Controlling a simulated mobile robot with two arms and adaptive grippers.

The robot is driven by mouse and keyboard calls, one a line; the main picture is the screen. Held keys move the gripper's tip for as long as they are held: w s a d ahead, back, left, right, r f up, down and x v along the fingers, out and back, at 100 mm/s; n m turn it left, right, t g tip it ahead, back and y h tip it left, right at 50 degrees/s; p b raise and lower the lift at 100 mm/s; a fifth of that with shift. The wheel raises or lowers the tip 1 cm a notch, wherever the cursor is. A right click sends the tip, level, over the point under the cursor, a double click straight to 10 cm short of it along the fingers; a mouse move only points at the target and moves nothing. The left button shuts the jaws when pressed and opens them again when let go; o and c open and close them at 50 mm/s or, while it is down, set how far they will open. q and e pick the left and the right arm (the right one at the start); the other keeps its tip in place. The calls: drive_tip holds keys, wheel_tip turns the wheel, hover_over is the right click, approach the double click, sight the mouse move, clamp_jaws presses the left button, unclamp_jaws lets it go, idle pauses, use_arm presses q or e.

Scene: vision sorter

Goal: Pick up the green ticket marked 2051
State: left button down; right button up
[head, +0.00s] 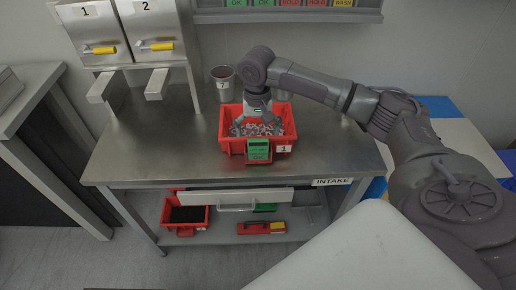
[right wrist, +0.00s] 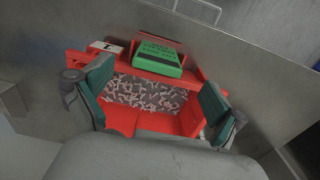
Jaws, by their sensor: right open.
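A green ticket (head: 258,150) is at the front side of a red bin (head: 228,145) on the steel table. Its printing is too small to read, so I cannot confirm the number 2051. It also shows in the right wrist view (right wrist: 160,53), beyond the bin's pale and reddish small pieces. My right gripper (head: 258,127) points down over the bin, with its fingers spread around the pieces. In the right wrist view my right gripper (right wrist: 150,100) is open, with nothing between its fingers, and the ticket lies beyond them. My left gripper is out of view.
The bin carries a white "1" tag (head: 284,149). Dispensers 1 (head: 90,28) and 2 (head: 148,24) are at the back left. A card rack (head: 285,15) hangs above. The steel table (head: 150,155) is clear left of the bin.

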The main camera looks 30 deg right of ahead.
sight(258, 141)
drive_tip(key=shift+s+f+p, duration=0.1)
drive_tip(key=shift+f+p, duration=0.5)
drive_tip(key=shift+f, duration=2.4)
drive_tip(key=c, duration=1)
drive_tip(key=shift+r, duration=0.1)
drive_tip(key=shift+c, duration=0.2)
